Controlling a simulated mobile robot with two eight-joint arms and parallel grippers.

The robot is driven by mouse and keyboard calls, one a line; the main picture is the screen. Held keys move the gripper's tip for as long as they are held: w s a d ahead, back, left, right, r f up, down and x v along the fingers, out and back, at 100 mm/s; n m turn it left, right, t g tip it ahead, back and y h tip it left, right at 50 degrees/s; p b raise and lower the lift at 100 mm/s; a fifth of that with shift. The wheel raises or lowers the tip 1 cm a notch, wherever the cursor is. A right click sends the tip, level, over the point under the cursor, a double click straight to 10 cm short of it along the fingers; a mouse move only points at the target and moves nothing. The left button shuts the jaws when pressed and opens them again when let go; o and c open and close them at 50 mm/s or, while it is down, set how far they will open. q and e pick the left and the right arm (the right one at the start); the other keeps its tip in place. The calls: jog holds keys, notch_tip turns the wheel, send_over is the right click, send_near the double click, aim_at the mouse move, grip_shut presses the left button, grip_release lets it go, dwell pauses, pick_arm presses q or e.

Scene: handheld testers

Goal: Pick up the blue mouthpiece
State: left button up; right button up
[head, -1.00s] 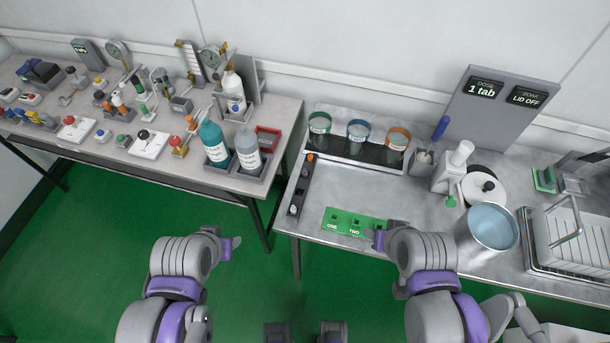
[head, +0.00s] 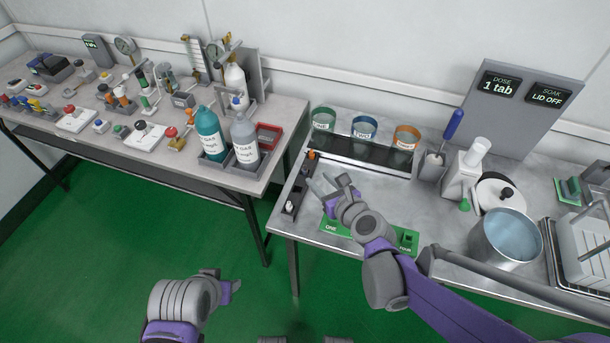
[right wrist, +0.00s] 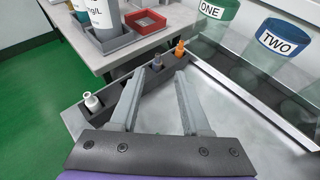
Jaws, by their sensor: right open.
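A narrow dark rack (head: 289,214) lies along the left edge of the metal table. It holds an orange-topped piece (right wrist: 180,48) at its far end and a white piece (right wrist: 92,102) at its near end. Between them stands a small dark piece (right wrist: 157,61), perhaps the blue mouthpiece; its colour is hard to tell. My right gripper (head: 329,183) is open and empty, just right of the rack. In the right wrist view its fingers (right wrist: 161,76) point at the rack, with the dark piece beyond the tips. My left gripper (head: 232,287) is low, off the tables; its jaws are unclear.
Cups labelled by number (head: 364,129) stand in a tray at the back. A green numbered board (head: 407,238) lies partly under my right arm. A steel pot (head: 505,240) stands right. Bottles (head: 208,135) and a red tray (head: 268,136) are on the left table.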

aim_at(306, 168)
jog(key=b+x, duration=0.1)
jog(key=x, duration=0.8)
jog(key=shift+a, duration=0.2)
jog(key=shift+c, duration=0.4)
grip_shut()
